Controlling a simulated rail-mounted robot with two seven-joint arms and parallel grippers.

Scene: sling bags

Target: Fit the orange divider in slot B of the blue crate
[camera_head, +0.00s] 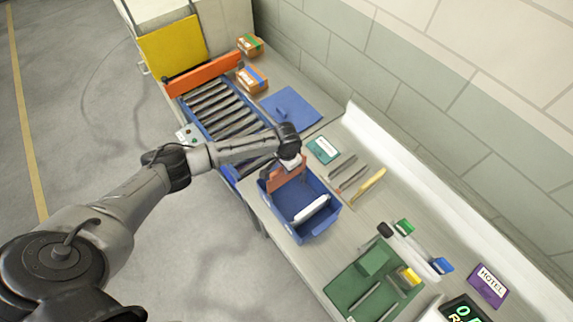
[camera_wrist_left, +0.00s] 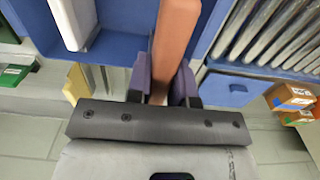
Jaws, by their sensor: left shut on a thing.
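The blue crate (camera_head: 318,229) stands on the bench below my left gripper (camera_head: 289,163). The left gripper is shut on the orange divider (camera_head: 287,178), and its purple fingers (camera_wrist_left: 163,88) pinch the divider's edge in the left wrist view (camera_wrist_left: 174,38). The divider is at the crate's end nearest the conveyor, roughly parallel to that end wall. I cannot tell whether its lower edge sits in a slot; no slot letter is readable. A white piece (camera_head: 311,209) lies in the crate, apart from the divider; it also shows in the left wrist view (camera_wrist_left: 73,22).
A roller conveyor (camera_head: 213,107) is beside the crate, with a blue mat (camera_head: 291,109) behind it. A teal-labelled card (camera_head: 323,150) and a yellow-handled tool (camera_head: 369,185) lie behind the crate. A green board (camera_head: 362,283) lies to the right.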

